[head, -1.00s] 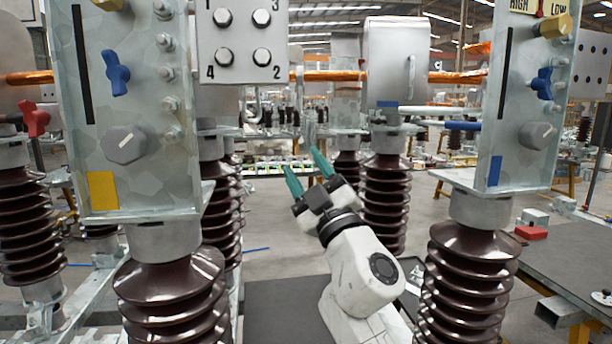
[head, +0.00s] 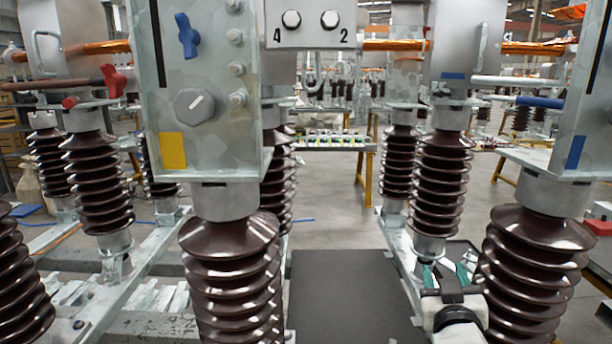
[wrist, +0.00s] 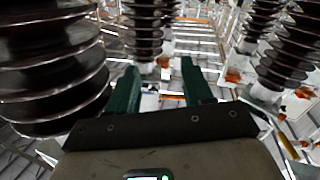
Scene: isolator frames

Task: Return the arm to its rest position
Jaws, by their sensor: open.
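My gripper (head: 446,277) is low at the bottom right of the head view, with its two green fingers apart and nothing between them. It is beside the brown ribbed insulator (head: 535,270) on the right. In the wrist view my gripper (wrist: 157,85) shows both green fingers spread, with empty space between. A large dark insulator (wrist: 50,70) fills the left of the wrist view, close to the left finger. Most of my arm is out of the head view.
A galvanized panel (head: 205,90) with a blue handle and grey knob stands on an insulator (head: 232,270) at centre left. A dark flat surface (head: 345,295) lies bare at bottom centre. More insulators (head: 440,180) stand behind on metal rails. Open floor (head: 330,195) shows beyond.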

